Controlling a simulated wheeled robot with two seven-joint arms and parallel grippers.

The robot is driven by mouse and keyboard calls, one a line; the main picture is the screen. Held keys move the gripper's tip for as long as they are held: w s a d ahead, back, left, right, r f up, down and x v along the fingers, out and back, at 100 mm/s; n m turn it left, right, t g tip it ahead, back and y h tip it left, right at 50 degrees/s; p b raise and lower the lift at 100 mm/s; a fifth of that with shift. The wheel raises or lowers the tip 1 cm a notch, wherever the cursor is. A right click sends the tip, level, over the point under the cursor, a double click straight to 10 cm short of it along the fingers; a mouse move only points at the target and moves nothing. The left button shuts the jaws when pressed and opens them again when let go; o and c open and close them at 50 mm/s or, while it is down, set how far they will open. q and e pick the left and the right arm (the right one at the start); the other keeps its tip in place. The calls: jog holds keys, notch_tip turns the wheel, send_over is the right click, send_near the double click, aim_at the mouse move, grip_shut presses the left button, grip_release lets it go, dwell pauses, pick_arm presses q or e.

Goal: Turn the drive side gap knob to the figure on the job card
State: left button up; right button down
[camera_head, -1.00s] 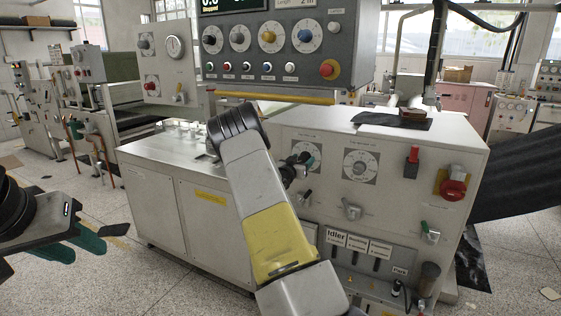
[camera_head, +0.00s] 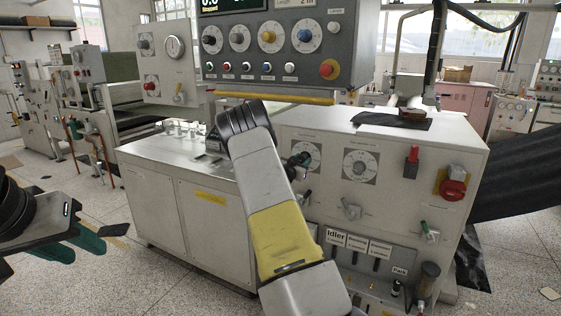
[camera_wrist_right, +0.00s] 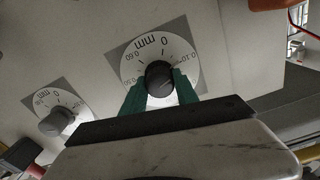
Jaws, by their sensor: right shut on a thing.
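Two white gap dials sit side by side on the grey machine front in the head view. My right gripper (camera_wrist_right: 160,92) is shut on the black knob (camera_wrist_right: 159,77) of the left dial (camera_head: 308,151), with one green finger on each side. Its dial face (camera_wrist_right: 186,50) shows "mm" and figures upside down in the wrist view. The right dial (camera_head: 361,166) has a grey knob, seen in the wrist view (camera_wrist_right: 56,122). The labels above both dials are too small to read. My left gripper (camera_head: 92,238) hangs at the left, away from the machine. I cannot make out a job card.
A control panel (camera_head: 345,62) with several knobs stands above, with a yellow bar (camera_head: 275,97) below it. A black sheet (camera_head: 380,121) lies on the machine top. A red switch (camera_head: 452,187), levers and a lower switch panel (camera_head: 357,258) are on the front.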

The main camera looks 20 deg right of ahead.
jog(key=m, duration=0.5)
jog(key=shift+m, duration=0.4)
jog(key=shift+f, duration=0.1)
dwell(0.3)
jog(key=c, duration=0.9)
grip_release()
jog(key=shift+c, duration=0.2)
jog(key=v, duration=0.8)
